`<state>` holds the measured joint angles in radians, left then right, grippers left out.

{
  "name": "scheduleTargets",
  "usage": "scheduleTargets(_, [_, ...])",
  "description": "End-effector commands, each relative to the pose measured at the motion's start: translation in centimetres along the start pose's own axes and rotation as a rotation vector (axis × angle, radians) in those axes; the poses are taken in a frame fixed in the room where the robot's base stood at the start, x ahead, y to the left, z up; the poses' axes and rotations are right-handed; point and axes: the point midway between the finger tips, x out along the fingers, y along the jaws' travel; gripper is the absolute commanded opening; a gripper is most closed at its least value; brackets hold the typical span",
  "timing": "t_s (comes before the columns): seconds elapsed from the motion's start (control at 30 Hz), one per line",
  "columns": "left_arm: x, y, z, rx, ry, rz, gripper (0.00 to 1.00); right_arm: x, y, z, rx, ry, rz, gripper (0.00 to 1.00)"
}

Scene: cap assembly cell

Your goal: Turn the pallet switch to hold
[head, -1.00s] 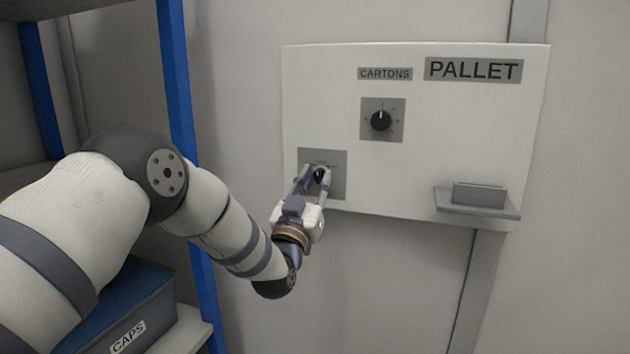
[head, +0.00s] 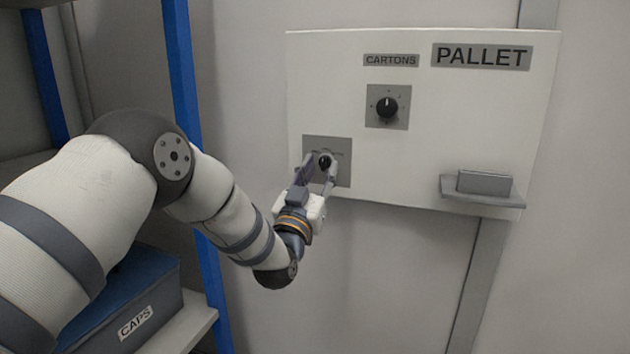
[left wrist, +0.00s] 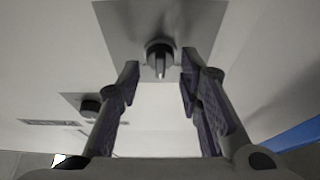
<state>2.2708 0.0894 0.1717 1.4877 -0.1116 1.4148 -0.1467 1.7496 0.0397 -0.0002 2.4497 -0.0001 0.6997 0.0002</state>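The switch (head: 325,161) is a dark round knob on a grey plate at the lower left of the white panel (head: 430,165) marked PALLET. Its small lettering is too blurred to read. In the left wrist view the knob (left wrist: 160,58) shows a pale pointer mark toward the picture's bottom. My left gripper (head: 321,163) is at this knob. In the left wrist view its fingers (left wrist: 160,72) stand apart, one on each side of and just short of the knob, with visible gaps. My right gripper is out of view.
A second knob (head: 387,107) under a CARTONS label (head: 391,60) sits up and right of the switch. A small ledge (head: 483,190) juts out at the panel's lower right. A blue-posted shelf (head: 190,120) with a CAPS box (head: 150,312) stands at left.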

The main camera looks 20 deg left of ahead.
Motion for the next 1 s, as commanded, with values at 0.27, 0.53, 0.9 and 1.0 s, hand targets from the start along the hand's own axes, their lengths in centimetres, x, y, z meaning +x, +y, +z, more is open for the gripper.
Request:
scheduleTargets(0.27, [-7.2, 0.0, 0.1, 0.000, -0.007, 0.001, 0.33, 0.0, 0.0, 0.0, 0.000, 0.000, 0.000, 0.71])
scheduleTargets(0.53, [-11.1, 0.0, 0.1, 0.001, -0.003, 0.000, 0.33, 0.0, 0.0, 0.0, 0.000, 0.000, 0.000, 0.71])
scheduleTargets(0.9, [-11.3, 0.0, 0.0, 0.001, -0.002, 0.000, 0.33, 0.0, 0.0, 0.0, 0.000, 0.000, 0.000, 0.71])
scheduleTargets(1.0, [-11.7, 0.0, 0.8, 0.000, -0.030, 0.003, 0.33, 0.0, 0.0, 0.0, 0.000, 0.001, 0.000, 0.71])
